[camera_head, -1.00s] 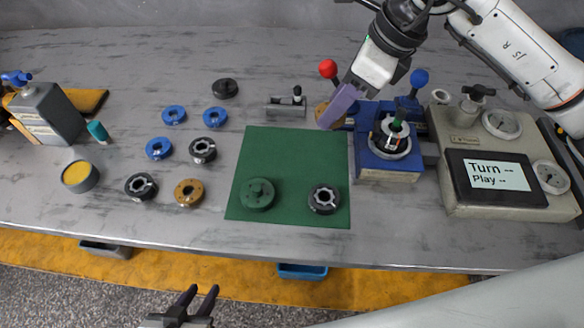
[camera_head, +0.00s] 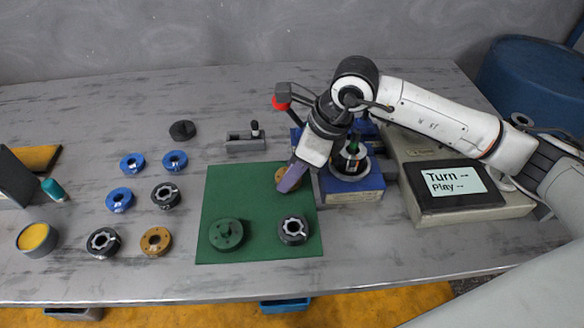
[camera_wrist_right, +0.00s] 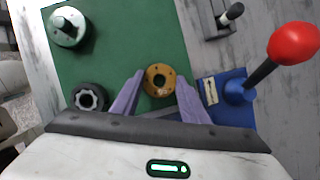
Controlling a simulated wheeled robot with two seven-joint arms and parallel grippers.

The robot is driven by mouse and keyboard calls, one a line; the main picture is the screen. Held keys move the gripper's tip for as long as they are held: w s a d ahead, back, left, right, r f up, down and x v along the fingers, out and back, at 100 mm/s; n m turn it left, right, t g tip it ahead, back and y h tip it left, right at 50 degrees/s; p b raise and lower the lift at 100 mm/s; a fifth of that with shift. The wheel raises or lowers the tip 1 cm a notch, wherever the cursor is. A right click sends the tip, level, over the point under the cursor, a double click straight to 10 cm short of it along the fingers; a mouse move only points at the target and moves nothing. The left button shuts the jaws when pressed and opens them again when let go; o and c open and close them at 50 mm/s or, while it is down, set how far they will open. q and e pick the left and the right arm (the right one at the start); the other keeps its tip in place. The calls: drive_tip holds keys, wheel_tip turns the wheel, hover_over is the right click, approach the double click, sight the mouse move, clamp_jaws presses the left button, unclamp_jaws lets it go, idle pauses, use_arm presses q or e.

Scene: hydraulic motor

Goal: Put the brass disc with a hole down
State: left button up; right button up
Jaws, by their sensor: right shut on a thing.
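My right gripper (camera_head: 289,183) is shut on a brass disc with a hole (camera_head: 281,174), over the upper right part of the green mat (camera_head: 240,186). In the right wrist view the brass disc (camera_wrist_right: 152,72) lies flat between the tips of the two purple fingers (camera_wrist_right: 160,82), its hole facing the camera. I cannot tell whether it touches the mat. A second brass disc (camera_head: 155,241) lies on the table left of the mat. My left gripper is out of view.
On the mat are a green flanged disc (camera_head: 226,234) and a black ring (camera_head: 293,230). A blue fixture (camera_head: 355,193) with a red-knobbed lever (camera_head: 282,90) stands right of the mat. Several blue and black rings lie at left. The mat's middle is clear.

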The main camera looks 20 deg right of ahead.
drive_tip(key=shift+f, duration=0.15)
drive_tip(key=o, duration=1.2)
drive_tip(key=shift+o, duration=0.2)
drive_tip(key=v, duration=1.2)
drive_tip(key=shift+r, duration=0.2)
